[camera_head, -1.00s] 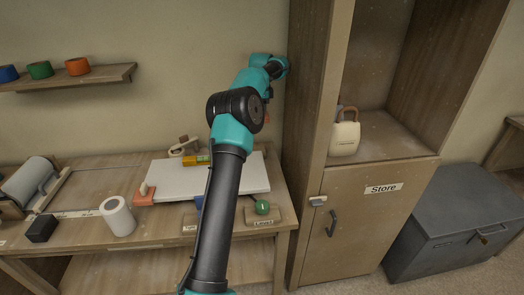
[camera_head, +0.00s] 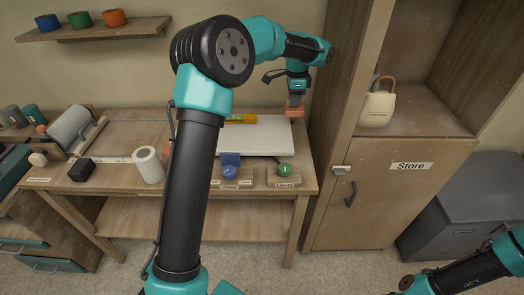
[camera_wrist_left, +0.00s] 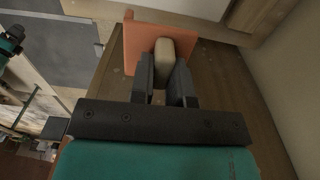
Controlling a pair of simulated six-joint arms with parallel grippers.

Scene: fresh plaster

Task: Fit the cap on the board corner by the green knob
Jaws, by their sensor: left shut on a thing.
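The cap (camera_head: 294,112) is an orange piece with a cream grip (camera_wrist_left: 164,58), clearest in the left wrist view. My left gripper (camera_head: 296,98) is shut on that grip, with the orange part beyond the fingertips. In the head view the cap shows over the white board's (camera_head: 262,137) far right end; I cannot tell whether it touches. The green knob (camera_head: 285,169) is on the "Level" block at the table's front, by the board's near right corner. Another orange piece at the board's left is mostly hidden behind my left arm. My right gripper is out of frame.
A blue knob (camera_head: 229,173) and blue block stand left of the green knob. A yellow level (camera_head: 241,118) lies at the board's back. A white roll (camera_head: 149,164) and black block (camera_head: 81,169) stand left. The cabinet (camera_head: 335,120) rises close right of the gripper.

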